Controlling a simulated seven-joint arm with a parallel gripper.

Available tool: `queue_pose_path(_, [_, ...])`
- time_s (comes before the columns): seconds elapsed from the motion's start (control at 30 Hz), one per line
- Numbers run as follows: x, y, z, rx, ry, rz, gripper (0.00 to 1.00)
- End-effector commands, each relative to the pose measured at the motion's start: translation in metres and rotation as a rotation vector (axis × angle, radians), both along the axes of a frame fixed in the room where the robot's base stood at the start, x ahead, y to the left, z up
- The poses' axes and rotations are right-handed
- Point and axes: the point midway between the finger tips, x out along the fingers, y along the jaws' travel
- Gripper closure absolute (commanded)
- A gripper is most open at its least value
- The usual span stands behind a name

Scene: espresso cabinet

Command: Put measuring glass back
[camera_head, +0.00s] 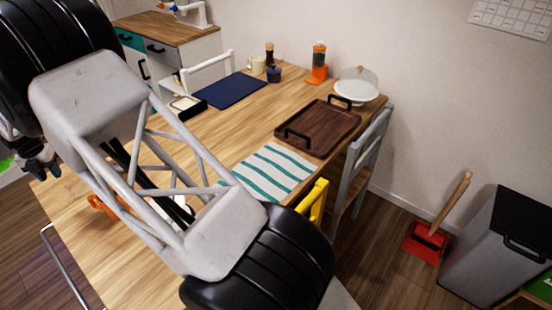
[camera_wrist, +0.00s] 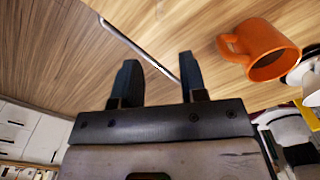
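I cannot make out a measuring glass in either view; my arm hides much of the near table in the head view. My gripper (camera_wrist: 157,75) is open in the wrist view, its two dark fingers apart with nothing between them. Its dark fingertips seem to show at the left edge of the head view (camera_head: 40,168), beyond the table's left side. An orange mug (camera_wrist: 265,50) with a handle is right of the fingers in the wrist view, apart from them. Its orange body shows partly behind my arm in the head view (camera_head: 104,205).
The wooden table (camera_head: 228,140) holds a blue mat (camera_head: 231,90), a dark tray (camera_head: 318,128), a striped cloth (camera_head: 268,172) and a glass-domed plate (camera_head: 356,86). A metal rail (camera_head: 66,268) runs along the near-left edge. Chairs, a bin (camera_head: 495,250) and a red dustpan (camera_head: 425,243) stand right.

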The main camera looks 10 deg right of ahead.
Motion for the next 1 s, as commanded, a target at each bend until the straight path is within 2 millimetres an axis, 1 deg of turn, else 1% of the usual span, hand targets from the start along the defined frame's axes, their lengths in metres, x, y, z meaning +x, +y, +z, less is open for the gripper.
queue_pose_path(0.13, [0.001,-0.002,0.002,0.001,-0.001,-0.006,0.61])
queue_pose_path(0.23, [0.005,-0.009,0.007,0.002,-0.002,-0.028,0.61])
queue_pose_path(0.37, [0.013,-0.029,0.022,0.006,-0.005,-0.093,0.61])
queue_pose_path(0.43, [0.019,-0.045,0.034,0.009,-0.007,-0.144,0.61])
queue_pose_path(0.57, [0.032,-0.084,0.06,0.016,-0.013,-0.267,0.61])
queue_pose_path(0.6, [0.036,-0.099,0.068,0.018,-0.014,-0.31,0.61])
queue_pose_path(0.67, [0.04,-0.119,0.081,0.022,-0.017,-0.376,0.61])
queue_pose_path(0.7, [0.044,-0.134,0.09,0.025,-0.019,-0.421,0.61])
queue_pose_path(0.87, [0.052,-0.191,0.122,0.036,-0.024,-0.599,0.61])
queue_pose_path(0.9, [0.053,-0.206,0.13,0.039,-0.025,-0.644,0.61])
queue_pose_path(0.97, [0.054,-0.227,0.141,0.043,-0.027,-0.711,0.61])
queue_pose_path(1.0, [0.055,-0.242,0.148,0.045,-0.028,-0.756,0.61])
